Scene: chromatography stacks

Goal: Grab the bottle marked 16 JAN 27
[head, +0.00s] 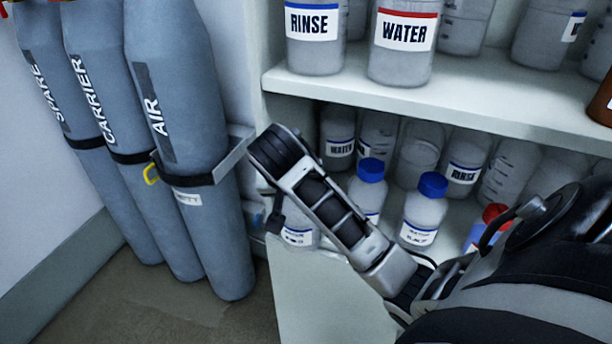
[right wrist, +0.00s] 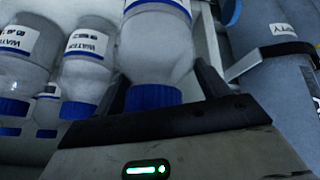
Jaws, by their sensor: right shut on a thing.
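My right gripper (right wrist: 160,92) is shut on a clear bottle (right wrist: 156,50) with a blue cap and a blue-edged white label. In the right wrist view one finger is on each side of the bottle near its cap. In the head view this bottle seems to be the one (head: 299,237) at the left end of the lower shelf, mostly hidden behind my right arm. Its label is too small and cut off to read a date. Two similar blue-capped bottles stand to its right, one half behind my arm (head: 369,186) and one clear of it (head: 424,212). My left gripper is not in view.
Several WATER and RINSE bottles fill the back of the lower shelf. A red-capped bottle (head: 486,226) stands at right, partly behind my arm. The upper shelf (head: 420,98) is close above. Grey gas cylinders (head: 185,130) stand strapped at left.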

